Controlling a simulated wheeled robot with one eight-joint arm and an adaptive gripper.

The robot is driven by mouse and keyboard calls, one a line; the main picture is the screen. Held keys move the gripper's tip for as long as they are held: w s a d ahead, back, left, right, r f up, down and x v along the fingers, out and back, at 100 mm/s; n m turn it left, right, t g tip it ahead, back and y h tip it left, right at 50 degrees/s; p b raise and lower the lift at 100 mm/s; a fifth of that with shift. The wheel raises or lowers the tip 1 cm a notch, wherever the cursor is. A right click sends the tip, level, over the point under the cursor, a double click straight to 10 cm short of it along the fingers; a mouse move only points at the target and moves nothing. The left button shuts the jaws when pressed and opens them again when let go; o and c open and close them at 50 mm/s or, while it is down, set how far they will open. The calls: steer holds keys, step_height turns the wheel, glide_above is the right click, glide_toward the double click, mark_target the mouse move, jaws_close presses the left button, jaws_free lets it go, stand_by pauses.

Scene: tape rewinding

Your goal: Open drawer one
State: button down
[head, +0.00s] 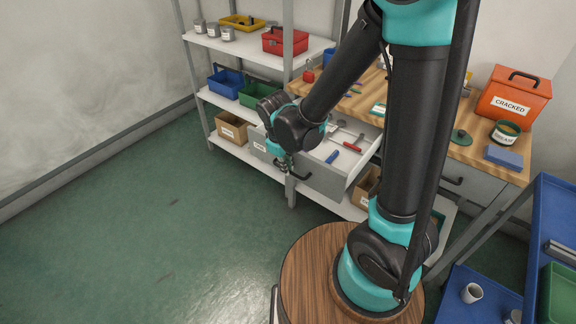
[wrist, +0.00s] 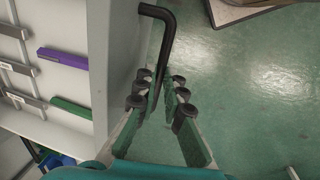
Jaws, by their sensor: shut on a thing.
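A grey drawer (head: 325,181) under the wooden workbench is pulled well out, with its light interior and several tools showing. Its number cannot be read. My gripper (head: 283,164) is at the left part of the drawer front, at its black bar handle (head: 299,177). In the wrist view my gripper (wrist: 160,98) is shut on the black handle (wrist: 158,45), with the bar between the fingers. The drawer front (wrist: 112,60) is just left of the fingers. My arm covers part of the bench and drawer in the head view.
A red-handled tool (head: 353,146) and a blue-handled tool (head: 332,156) lie in the drawer. Another closed drawer (head: 470,184) is to the right. White shelves (head: 262,42) with bins stand to the left. A blue cart (head: 548,215) is at the right. Green floor at left is clear.

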steer(key=c, duration=1.6)
jaws_free()
steer(key=shift+r, duration=0.1)
step_height(320, 180, up, 12)
steer(key=s+a, duration=0.1)
steer(key=s, duration=0.1)
steer(key=shift+a+f, duration=0.2)
